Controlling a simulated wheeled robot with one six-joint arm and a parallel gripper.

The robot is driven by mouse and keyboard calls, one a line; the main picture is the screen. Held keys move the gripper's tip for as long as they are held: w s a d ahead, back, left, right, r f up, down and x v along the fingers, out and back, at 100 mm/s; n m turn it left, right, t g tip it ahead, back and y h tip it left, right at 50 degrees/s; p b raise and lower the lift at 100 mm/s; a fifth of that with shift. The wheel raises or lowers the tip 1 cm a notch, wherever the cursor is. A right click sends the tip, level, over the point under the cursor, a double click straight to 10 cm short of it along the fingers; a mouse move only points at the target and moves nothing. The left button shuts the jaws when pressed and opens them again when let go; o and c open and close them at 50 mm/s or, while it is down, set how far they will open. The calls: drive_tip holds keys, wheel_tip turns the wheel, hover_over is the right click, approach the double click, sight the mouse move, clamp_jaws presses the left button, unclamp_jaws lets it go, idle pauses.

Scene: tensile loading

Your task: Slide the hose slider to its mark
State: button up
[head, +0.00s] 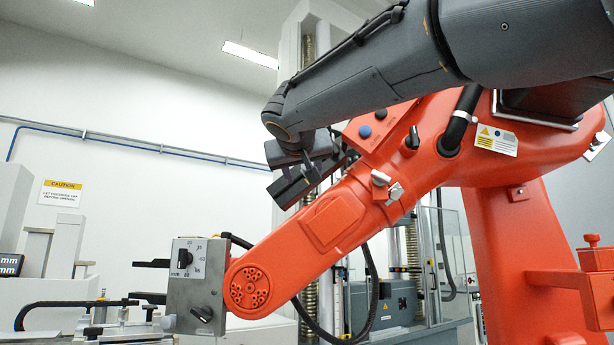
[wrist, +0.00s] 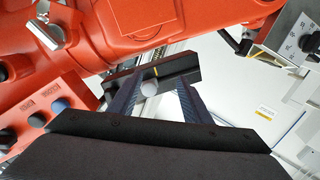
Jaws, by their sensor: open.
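In the wrist view my gripper (wrist: 149,86) is open, with one finger on each side of a small pale, rounded knob (wrist: 151,89), which looks like the hose slider. I cannot tell whether either finger touches it. Just beyond the knob is a dark bar (wrist: 185,68) with a thin yellow line (wrist: 155,71), which may be the mark. In the head view my gripper (head: 305,178) is beside the upper side of the orange arm (head: 335,215). The knob cannot be made out there.
The orange arm carries a blue button (head: 380,114) and black button (head: 364,131) near my gripper, plus metal latches (head: 380,178). A grey dial box (head: 198,275) is at its lower end. A black hose (head: 370,290) hangs below. Open space lies left of my gripper.

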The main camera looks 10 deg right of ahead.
wheel_tip(320, 180, up, 4)
drive_tip(key=s+t, duration=0.1)
drive_tip(key=p+x, duration=0.2)
drive_tip(key=x, duration=0.5)
drive_tip(key=shift+w+d+p, duration=0.25)
drive_tip(key=shift+d+p, duration=0.05)
drive_tip(key=shift+p, duration=0.1)
drive_tip(key=shift+r, duration=0.1)
clamp_jaws()
